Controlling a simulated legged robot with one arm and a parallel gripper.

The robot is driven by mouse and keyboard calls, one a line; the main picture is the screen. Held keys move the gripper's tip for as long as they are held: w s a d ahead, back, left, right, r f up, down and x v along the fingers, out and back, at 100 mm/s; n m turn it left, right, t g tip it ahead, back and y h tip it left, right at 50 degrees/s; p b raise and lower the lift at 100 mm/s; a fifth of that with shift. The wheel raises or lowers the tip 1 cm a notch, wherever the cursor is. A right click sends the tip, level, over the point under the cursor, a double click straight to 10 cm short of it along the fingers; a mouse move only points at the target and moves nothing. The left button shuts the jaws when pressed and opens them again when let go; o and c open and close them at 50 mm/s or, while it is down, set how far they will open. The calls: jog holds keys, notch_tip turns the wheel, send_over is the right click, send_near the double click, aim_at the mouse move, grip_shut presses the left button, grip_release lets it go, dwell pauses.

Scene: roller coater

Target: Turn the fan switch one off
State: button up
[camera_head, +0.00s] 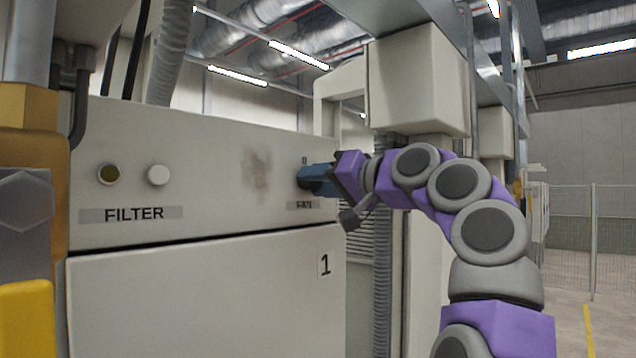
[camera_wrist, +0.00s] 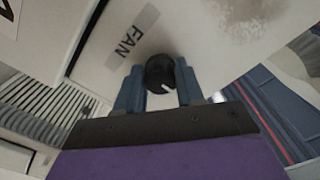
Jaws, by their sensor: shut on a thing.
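The fingers hide the knob in the head view.
A corrugated hose (camera_head: 381,285) and a grey box (camera_head: 417,80) stand close to my arm.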

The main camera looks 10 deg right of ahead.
jog(key=o, duration=0.7)
jog(key=shift+c, duration=0.2)
jog(key=o, duration=0.4)
jog(key=shift+w+d, duration=0.1)
jog(key=shift+w, duration=0.15)
jog(key=shift+s+r, duration=0.1)
jog(key=shift+s, duration=0.1)
jog(key=shift+d, duration=0.15)
jog(key=b+v, duration=0.2)
jog(key=v, duration=1.5)
jog(key=shift+d, duration=0.15)
